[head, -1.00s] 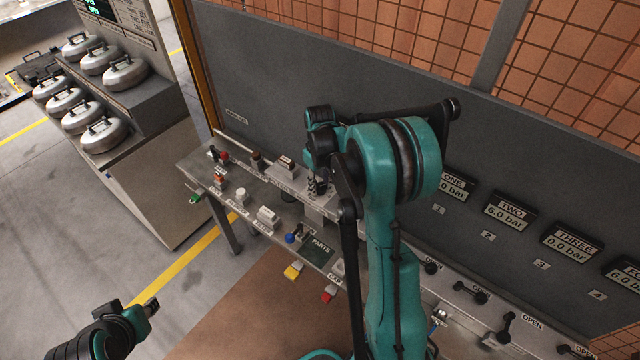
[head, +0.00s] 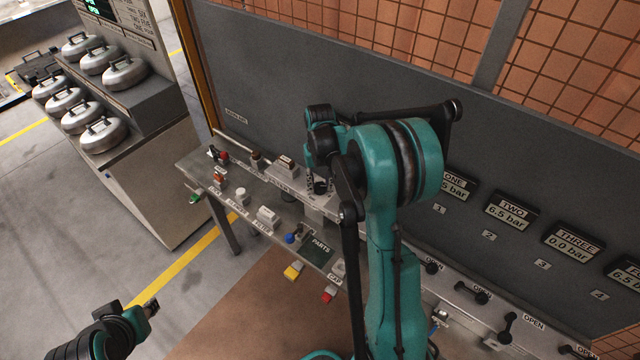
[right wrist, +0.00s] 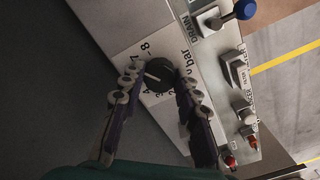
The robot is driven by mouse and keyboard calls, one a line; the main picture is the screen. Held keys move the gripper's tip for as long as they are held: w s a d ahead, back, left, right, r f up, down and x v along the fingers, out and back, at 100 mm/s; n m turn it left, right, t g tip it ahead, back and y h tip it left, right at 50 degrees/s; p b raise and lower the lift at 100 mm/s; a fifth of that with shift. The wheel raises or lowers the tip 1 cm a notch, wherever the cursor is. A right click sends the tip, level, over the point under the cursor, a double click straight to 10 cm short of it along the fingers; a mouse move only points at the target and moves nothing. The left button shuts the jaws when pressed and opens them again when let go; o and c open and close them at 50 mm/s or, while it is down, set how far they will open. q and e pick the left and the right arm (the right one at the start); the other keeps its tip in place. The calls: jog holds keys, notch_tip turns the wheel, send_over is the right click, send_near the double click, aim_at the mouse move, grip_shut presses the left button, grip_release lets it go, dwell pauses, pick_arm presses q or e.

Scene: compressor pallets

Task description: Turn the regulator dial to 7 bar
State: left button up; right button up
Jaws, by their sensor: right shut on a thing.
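The regulator dial (right wrist: 162,78) is a round black knob with a white pointer line on a pale plate in the right wrist view. My right gripper (right wrist: 158,76) is shut on it, one finger on each side. The 7 and 8 marks show at its upper left; the pointer aims left, a little below the 7, where a finger hides the scale. In the head view my right gripper (head: 318,186) is over the bench, largely hiding the dial. Display TWO (head: 511,211) reads 6.5 bar. My left gripper (head: 150,307) is low at the left, its fingers unclear.
The bench (head: 238,177) holds several small valves and switches, including a blue-knobbed drain lever (right wrist: 244,10). Display THREE (head: 572,244) reads 0.0 bar. Several black OPEN levers (head: 506,328) line the right. Open floor lies at the left.

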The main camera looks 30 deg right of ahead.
aim_at(320, 186)
jog(key=shift+m, duration=0.5)
jog(key=o, duration=1.2)
jog(key=shift+c, duration=0.2)
jog(key=shift+r, duration=0.1)
notch_tip(320, 186, up, 12)
jog(key=shift+a, duration=0.1)
jog(key=s+a+f+n+t+b, duration=0.2)
jog(key=s+a+t, duration=0.1)
jog(key=s+a, duration=0.4)
jog(key=s+a+f+n+t+b, duration=0.2)
jog(key=s+a+t, duration=0.2)
jog(key=s+a, duration=0.4)
jog(key=s, duration=0.4)
jog(key=shift+a+f+n+b, duration=0.3)
